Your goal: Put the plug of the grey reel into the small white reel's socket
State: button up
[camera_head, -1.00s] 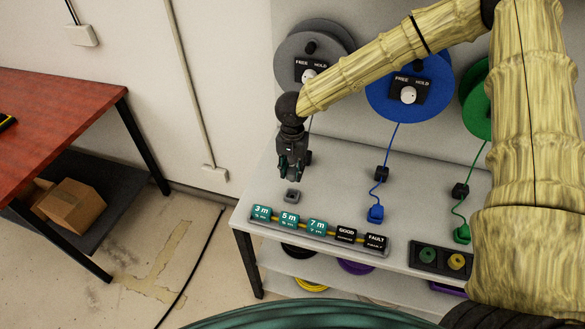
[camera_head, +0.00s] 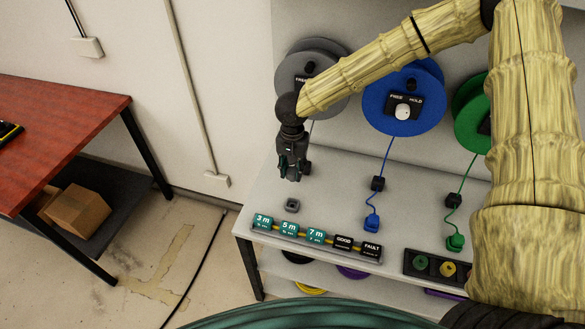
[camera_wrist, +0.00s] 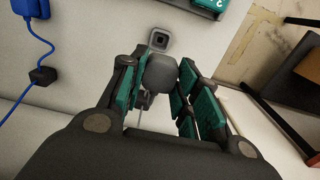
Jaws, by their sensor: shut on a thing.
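The grey reel (camera_head: 305,75) hangs on the back panel at upper left, partly hidden by my arm. My gripper (camera_head: 292,172) is over the left part of the bench, pointing down. In the wrist view my gripper (camera_wrist: 158,92) is shut on a rounded grey piece (camera_wrist: 162,73), which looks like the grey reel's plug. Its far side and a grey cord below it are mostly hidden by the fingers. A small grey square block (camera_head: 292,205) with a dark recess sits on the bench in front of my gripper; it also shows in the wrist view (camera_wrist: 160,40). I cannot make out a small white reel.
A blue reel (camera_head: 405,75) and a green reel (camera_head: 472,112) hang to the right, with a blue plug (camera_head: 372,223) and a green plug (camera_head: 456,242) on the bench. A label strip (camera_head: 315,238) lies along the front edge. A red table (camera_head: 60,120) stands left.

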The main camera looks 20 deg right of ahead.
jog(key=shift+r+p, duration=1.2)
jog(key=shift+r, duration=3)
jog(key=s+d, duration=0.5)
jog(key=d, duration=0.4)
jog(key=s+d, duration=0.6)
jog(key=d, duration=0.3)
jog(key=shift+s+d, duration=0.3)
jog(key=shift+d, duration=0.05)
